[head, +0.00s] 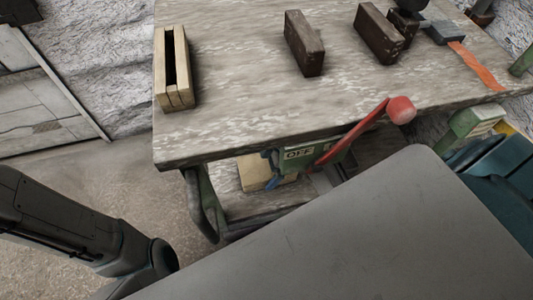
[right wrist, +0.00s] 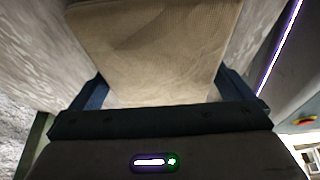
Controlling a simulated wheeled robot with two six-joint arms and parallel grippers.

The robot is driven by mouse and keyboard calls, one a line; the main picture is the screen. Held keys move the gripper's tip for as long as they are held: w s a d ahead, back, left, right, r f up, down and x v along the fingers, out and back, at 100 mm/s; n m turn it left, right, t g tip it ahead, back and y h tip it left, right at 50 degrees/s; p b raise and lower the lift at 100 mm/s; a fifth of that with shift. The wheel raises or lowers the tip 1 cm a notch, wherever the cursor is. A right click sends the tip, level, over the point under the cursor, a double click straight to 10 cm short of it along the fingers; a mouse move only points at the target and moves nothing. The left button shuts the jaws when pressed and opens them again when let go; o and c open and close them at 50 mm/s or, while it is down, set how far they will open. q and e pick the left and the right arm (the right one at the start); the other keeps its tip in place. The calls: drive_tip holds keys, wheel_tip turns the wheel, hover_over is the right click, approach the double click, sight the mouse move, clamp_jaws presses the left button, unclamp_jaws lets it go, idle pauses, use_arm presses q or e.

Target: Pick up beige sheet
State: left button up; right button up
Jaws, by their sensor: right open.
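The beige sheet (right wrist: 160,50) fills the upper middle of the right wrist view as a pale panel with a fine woven texture. In the head view a beige piece (head: 252,173), likely the same sheet, shows in part below the tabletop, over the lower shelf. My right gripper (head: 270,170) is open beside it. In the right wrist view the blue fingers (right wrist: 163,93) stand wide apart, one toward each side of the sheet's near end. Whether they touch it I cannot tell. My left gripper is out of view; only part of its arm shows.
The worn workbench (head: 230,120) carries a slotted wooden block (head: 174,70), dark brown blocks (head: 304,43) and an orange strip (head: 477,66). The tabletop overhangs the lower shelf (head: 225,190).

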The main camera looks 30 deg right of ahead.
drive_tip(key=shift+c, duration=0.2)
drive_tip(key=c, duration=0.8)
drive_tip(key=shift+c, duration=0.2)
drive_tip(key=shift+r, duration=0.1)
